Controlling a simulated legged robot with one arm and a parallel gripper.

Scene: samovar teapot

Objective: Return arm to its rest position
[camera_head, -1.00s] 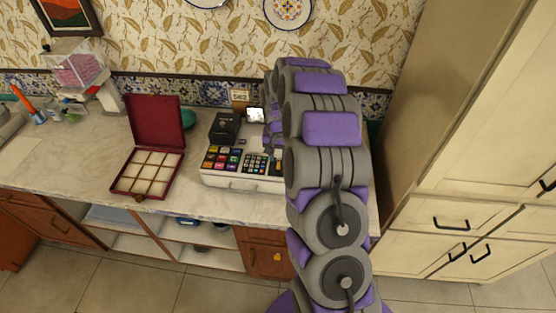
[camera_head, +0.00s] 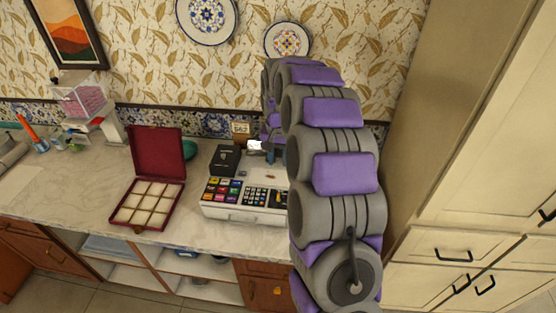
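My arm rises in front of me, grey with purple pads, and bends over toward the back of the counter. Its far end, with my gripper (camera_head: 264,150), is small and partly hidden behind the arm links, close above the cash register (camera_head: 238,212). I cannot tell whether it is open or shut, or whether the small white piece (camera_head: 255,145) beside it is held.
An open red box (camera_head: 157,151) with several compartments stands on the marble counter (camera_head: 90,190). A dark box (camera_head: 225,160) stands behind the register. A pink-filled dispenser (camera_head: 82,102) is at left. Tall cream cabinets (camera_head: 465,150) close off the right side.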

